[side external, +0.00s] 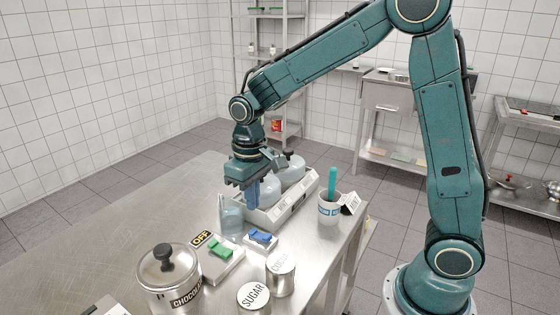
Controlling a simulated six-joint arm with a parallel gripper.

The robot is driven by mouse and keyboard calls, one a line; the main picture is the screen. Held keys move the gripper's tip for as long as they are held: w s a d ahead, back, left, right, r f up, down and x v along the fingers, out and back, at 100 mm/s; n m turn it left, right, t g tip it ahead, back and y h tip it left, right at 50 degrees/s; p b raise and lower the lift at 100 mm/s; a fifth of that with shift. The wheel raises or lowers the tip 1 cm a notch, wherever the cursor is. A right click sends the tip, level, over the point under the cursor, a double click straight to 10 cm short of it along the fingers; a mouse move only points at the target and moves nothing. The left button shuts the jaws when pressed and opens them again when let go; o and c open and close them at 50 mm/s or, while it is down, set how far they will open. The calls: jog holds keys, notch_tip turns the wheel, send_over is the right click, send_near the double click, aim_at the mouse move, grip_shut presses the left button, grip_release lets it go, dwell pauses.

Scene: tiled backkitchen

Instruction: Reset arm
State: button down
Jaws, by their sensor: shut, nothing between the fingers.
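My gripper (254,193) points down above the metal table (120,222), at the front left end of a grey tray (297,203) with label plates. Its blue fingers are together with nothing between them. They hang just beside a pale bottle (231,216) with a thin spout. Whether they touch the tray or its contents, I cannot tell. Rounded pale containers (291,172) in the tray are partly hidden by my gripper.
A cup (328,208) with a teal stick stands right of the tray. In front are a green switch (221,250), a blue switch (260,239), a lidded pot (168,277), a tin (281,272) and a sugar lid (253,297). The table's left side is clear.

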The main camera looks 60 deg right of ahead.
jog(key=shift+r, duration=0.1)
dwell(0.3)
jog(key=s+d+r+t, duration=0.1)
jog(key=s+r+t, duration=0.1)
jog(key=s, duration=0.5)
jog(key=s+d+r+t, duration=0.1)
jog(key=s+r, duration=0.4)
jog(key=s, duration=0.1)
jog(key=s+d+r+t, duration=0.1)
jog(key=s+r+t, duration=0.1)
jog(key=s+r, duration=0.2)
jog(key=s, duration=0.3)
jog(key=shift+s+r+t, duration=0.25)
jog(key=shift+s+t, duration=0.05)
jog(key=shift+s, duration=0.05)
